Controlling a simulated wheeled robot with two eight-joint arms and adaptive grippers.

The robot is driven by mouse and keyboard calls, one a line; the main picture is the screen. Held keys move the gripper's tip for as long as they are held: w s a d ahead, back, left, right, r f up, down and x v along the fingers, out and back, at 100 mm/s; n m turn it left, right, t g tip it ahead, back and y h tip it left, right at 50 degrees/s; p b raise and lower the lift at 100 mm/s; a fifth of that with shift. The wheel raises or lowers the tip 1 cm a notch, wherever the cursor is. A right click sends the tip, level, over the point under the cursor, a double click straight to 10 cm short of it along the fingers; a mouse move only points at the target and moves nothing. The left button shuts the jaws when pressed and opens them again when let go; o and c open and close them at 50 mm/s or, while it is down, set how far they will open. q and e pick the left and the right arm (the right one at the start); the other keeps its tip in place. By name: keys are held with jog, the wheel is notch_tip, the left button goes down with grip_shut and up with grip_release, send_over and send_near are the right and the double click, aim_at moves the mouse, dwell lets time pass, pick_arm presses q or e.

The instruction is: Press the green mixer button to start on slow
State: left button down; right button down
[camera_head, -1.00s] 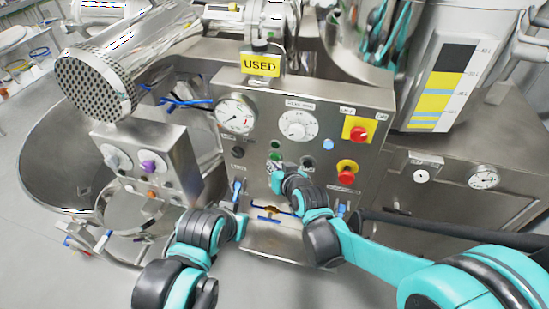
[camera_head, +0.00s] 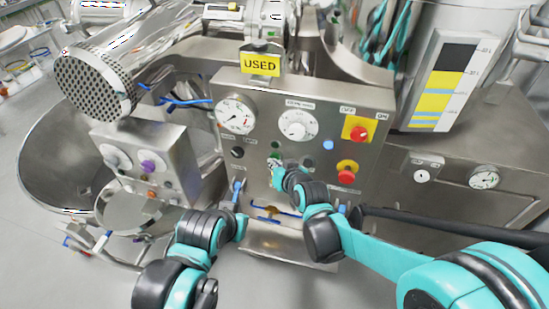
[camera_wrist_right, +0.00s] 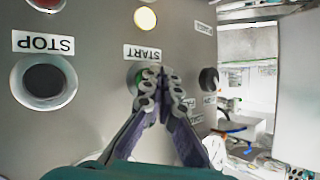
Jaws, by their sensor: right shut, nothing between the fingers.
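The green mixer button (camera_wrist_right: 133,76) shows as a green edge behind my right fingertips in the wrist view. The label reading START, upside down in that view, lies just above it in the picture. My right gripper (camera_wrist_right: 160,80) is shut and empty. Its fingertips overlap the right part of the button; I cannot tell whether they touch it. In the head view my right gripper (camera_head: 274,166) is at the steel control panel (camera_head: 225,88), below the white-faced dials. My left arm is bent low at the left; I cannot make out its gripper.
A STOP button (camera_wrist_right: 43,82) sits left of START in the wrist view; a black knob (camera_wrist_right: 209,80) is at the right. The panel also bears a red emergency button (camera_head: 347,177) on yellow and a red switch (camera_head: 358,131). A yellow USED sign (camera_head: 260,64) stands above.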

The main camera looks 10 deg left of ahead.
jog(key=shift+w, duration=0.3)
jog(key=shift+s, duration=0.15)
dwell(0.5)
jog(key=shift+s, duration=0.75)
jog(key=shift+s+a, duration=0.1)
jog(key=shift+s, duration=2.4)
